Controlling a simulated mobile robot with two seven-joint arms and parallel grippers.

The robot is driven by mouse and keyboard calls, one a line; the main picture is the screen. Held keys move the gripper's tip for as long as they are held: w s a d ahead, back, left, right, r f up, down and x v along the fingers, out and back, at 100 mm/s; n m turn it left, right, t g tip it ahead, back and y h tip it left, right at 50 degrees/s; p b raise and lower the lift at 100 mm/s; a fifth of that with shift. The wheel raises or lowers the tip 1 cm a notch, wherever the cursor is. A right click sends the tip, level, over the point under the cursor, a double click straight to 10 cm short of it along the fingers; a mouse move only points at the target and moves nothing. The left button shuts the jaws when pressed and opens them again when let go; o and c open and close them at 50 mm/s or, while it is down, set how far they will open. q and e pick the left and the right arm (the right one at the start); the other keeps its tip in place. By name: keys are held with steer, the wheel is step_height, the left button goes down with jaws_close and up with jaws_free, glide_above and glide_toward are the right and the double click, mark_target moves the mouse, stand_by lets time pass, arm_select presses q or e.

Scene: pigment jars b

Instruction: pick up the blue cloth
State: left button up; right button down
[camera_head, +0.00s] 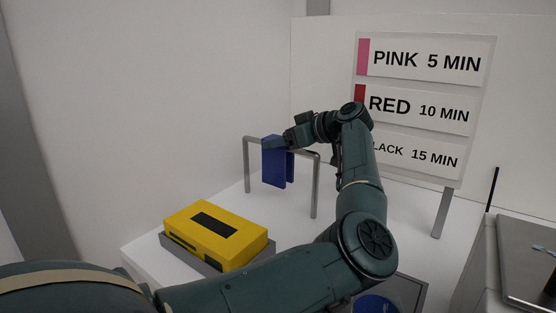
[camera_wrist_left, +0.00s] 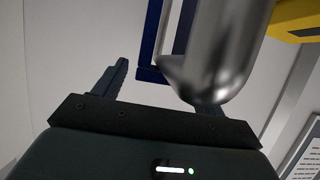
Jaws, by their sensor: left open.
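The blue cloth (camera_head: 273,168) hangs folded over the grey metal rail (camera_head: 247,165) on the white table. My left gripper (camera_head: 277,143) is open at the top of the cloth, by the rail's crossbar. In the left wrist view the cloth (camera_wrist_left: 150,38) shows as thin blue edges beyond the fingers. The rail's rounded metal bar (camera_wrist_left: 228,45) passes close to the camera and hides most of one finger. I cannot tell whether the fingers touch the cloth. My right gripper is not in view.
A yellow case (camera_head: 217,245) with a dark top panel sits in a grey tray (camera_head: 262,258) in front of the rail. A sign board (camera_head: 425,82) stands behind my arm. A blue round thing (camera_head: 375,304) is at the bottom edge. A grey unit (camera_head: 520,262) is at the right.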

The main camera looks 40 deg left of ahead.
arm_select(q)
steer(key=shift+x, duration=0.85)
steer(key=shift+w, duration=0.1)
steer(key=c, duration=1.1)
